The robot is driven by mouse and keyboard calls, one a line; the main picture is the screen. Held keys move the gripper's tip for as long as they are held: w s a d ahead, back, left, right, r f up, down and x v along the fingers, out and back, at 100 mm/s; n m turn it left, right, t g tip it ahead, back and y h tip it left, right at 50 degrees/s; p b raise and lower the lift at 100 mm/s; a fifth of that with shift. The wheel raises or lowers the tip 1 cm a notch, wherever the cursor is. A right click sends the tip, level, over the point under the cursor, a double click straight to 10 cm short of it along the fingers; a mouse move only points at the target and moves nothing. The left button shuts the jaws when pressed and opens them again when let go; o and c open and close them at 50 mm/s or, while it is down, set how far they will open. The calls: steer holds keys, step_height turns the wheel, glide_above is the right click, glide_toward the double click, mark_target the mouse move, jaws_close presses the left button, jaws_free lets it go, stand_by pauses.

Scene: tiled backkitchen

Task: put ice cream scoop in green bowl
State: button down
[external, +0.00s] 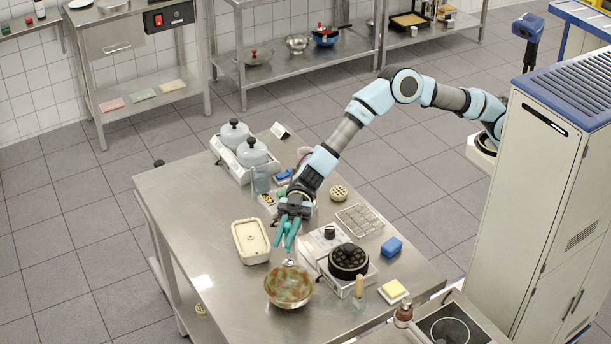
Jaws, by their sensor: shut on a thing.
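The green bowl (289,290), mottled green and brown with a metallic rim, stands near the front edge of the steel table. My gripper (287,235) points down just behind the bowl, with teal fingers shut on the ice cream scoop (289,262). Only a small metallic part of the scoop shows below the fingers, at the bowl's back rim. I cannot tell whether it touches the bowl or hangs above it. The rest of the scoop is hidden by the fingers or too small to make out.
A cream tray (250,240) lies left of my gripper. A waffle iron (348,262) stands to the right, with a wooden-handled tool (359,287) before it. Pots (251,153) stand behind. The table's left front is clear.

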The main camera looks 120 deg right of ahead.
mark_target(287, 266)
steer(key=shift+f+b, duration=2.3)
steer(key=shift+f, duration=3.3)
steer(key=c, duration=0.7)
jaws_free()
steer(key=shift+c, duration=0.2)
steer(key=v, duration=1)
steer(key=shift+f, duration=0.1)
